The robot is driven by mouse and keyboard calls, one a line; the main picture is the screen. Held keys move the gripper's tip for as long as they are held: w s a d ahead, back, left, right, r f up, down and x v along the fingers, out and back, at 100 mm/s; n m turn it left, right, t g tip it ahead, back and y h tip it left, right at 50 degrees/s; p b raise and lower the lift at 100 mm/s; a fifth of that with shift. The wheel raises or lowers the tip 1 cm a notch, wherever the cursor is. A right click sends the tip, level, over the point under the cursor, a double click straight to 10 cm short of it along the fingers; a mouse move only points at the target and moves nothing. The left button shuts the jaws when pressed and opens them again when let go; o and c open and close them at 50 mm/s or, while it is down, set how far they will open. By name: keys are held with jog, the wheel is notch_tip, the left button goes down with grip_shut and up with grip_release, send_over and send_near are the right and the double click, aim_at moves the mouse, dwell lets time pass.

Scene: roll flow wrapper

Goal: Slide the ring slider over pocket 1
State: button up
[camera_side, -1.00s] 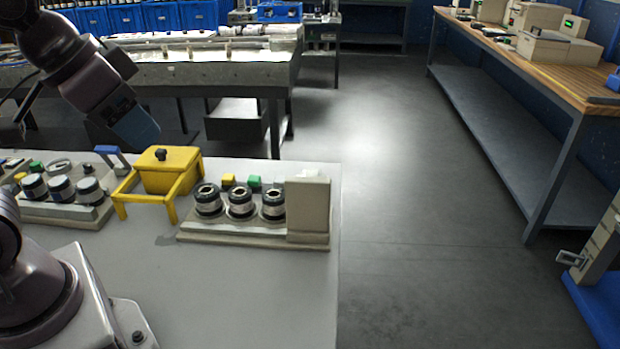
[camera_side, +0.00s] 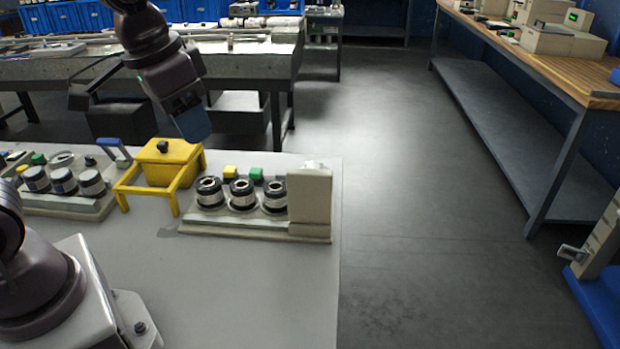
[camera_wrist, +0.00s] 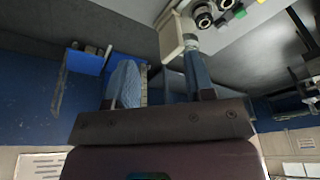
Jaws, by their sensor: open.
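On the grey-white table, a beige fixture (camera_side: 262,229) carries a row of three round black-and-silver pockets (camera_side: 242,194) with open centres. A tall beige block (camera_side: 310,196) stands at its right end. The fixture's round parts (camera_wrist: 203,17) also show at the top of the wrist view. I cannot tell which part is the ring slider or which pocket is number 1. My gripper (camera_side: 193,122) hangs in the air behind and above the fixture, to its upper left, touching nothing. In the wrist view its two blue fingers (camera_wrist: 162,85) are apart with nothing between them.
A yellow stand with a lidded box (camera_side: 167,166) is just left of the fixture. A second panel (camera_side: 72,203) with several round parts and a blue lever (camera_side: 115,150) lies farther left. The table front (camera_side: 230,290) is clear. Floor lies beyond its right edge.

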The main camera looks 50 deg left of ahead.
aim_at(309, 171)
jog(key=w+f+m+g, duration=0.1)
jog(key=w+f+m, duration=0.3)
jog(key=w, duration=0.7)
jog(key=w+f+m+g, duration=0.2)
jog(key=w+f+m, duration=0.25)
jog(key=w, duration=0.55)
notch_tip(309, 171, down, 12)
jog(key=shift+w+a+r, duration=0.1)
jog(key=shift+a+r, duration=0.05)
